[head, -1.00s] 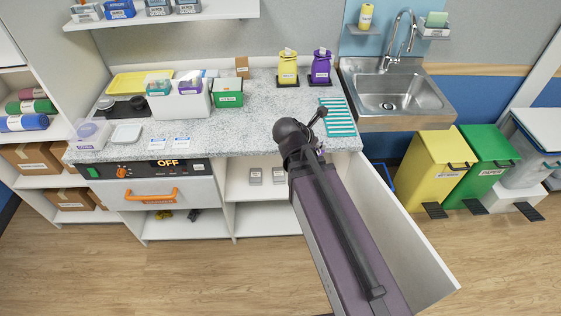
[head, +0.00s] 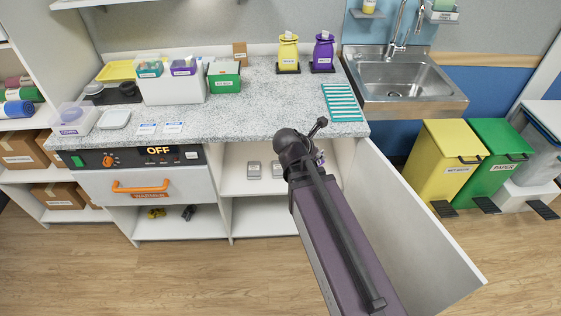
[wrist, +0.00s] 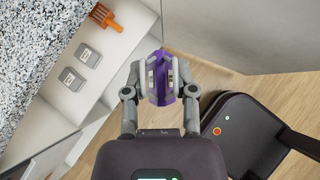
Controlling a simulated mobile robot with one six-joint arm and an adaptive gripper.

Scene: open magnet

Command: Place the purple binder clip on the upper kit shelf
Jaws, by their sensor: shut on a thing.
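The purple binder clip (wrist: 160,78) is between the fingers of my gripper (wrist: 160,72) in the wrist view, and the gripper is shut on it. In the head view only a sliver of purple (head: 320,158) shows beside my wrist; my arm hides the rest. The upper shelf (head: 262,186) of the open cabinet under the counter bears two small grey labelled boxes (head: 253,170). In the wrist view the shelf (wrist: 104,70) lies left of the gripper, with the boxes (wrist: 89,56) on it. The clip is held apart from the shelf.
The open cabinet door (head: 410,215) stands right of my arm. The counter edge (wrist: 50,45) runs along the left of the wrist view. An orange brush-like thing (wrist: 105,18) is at the shelf's far end. Bare shelf shows around the grey boxes.

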